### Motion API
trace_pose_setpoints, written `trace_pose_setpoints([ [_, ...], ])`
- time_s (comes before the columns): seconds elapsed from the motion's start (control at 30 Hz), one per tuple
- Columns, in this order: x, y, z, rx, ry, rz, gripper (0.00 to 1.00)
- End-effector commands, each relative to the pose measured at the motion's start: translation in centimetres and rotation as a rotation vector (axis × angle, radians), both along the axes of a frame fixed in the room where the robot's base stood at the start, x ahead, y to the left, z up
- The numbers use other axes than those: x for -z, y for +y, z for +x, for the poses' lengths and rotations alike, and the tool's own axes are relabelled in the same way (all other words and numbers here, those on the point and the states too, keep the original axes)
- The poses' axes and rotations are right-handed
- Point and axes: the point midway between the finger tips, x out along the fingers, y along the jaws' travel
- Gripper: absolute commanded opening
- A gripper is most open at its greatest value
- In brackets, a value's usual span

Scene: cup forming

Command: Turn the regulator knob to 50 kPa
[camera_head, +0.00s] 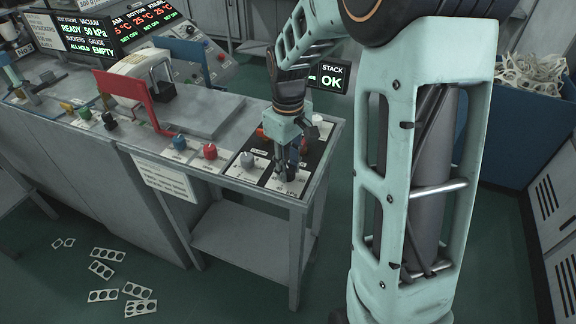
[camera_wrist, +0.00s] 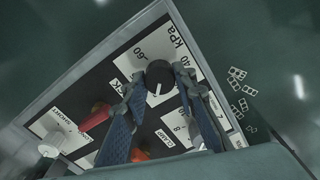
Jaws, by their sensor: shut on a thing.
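The regulator knob (camera_wrist: 159,73) is black and round with a white pointer mark. In the wrist view it sits on a white scale plate (camera_wrist: 178,52) printed with "kPa" and numbers, of which 60 can be read. My gripper (camera_wrist: 160,78) is shut on the knob, with one finger on each side. In the head view my gripper (camera_head: 288,172) reaches down onto the dark panel (camera_head: 262,178) at the machine's right end and hides most of the knob. The exact pointer reading cannot be told. The vacuum display (camera_head: 84,38) reads READY 50 kPa.
A grey knob (camera_head: 248,160) stands beside my gripper on the panel. Red levers (camera_wrist: 97,117) lie close to my fingers. Cut scraps (camera_head: 101,269) lie on the floor. A blue bin (camera_head: 535,110) stands at right.

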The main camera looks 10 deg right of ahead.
Motion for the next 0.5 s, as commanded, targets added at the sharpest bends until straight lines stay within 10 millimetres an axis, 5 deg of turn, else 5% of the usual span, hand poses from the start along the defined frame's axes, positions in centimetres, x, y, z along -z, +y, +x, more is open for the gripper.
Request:
trace_pose_setpoints([
  [0.2, -0.10, 0.01, 0.12, 0.001, -0.004, 0.000, 0.01],
  [0.23, -0.10, 0.01, 0.12, 0.001, -0.004, 0.000, 0.29],
  [0.37, -0.07, 0.01, 0.08, 0.001, -0.002, 0.000, 0.43],
  [0.5, -0.04, 0.00, 0.05, 0.001, -0.001, 0.000, 0.43],
])
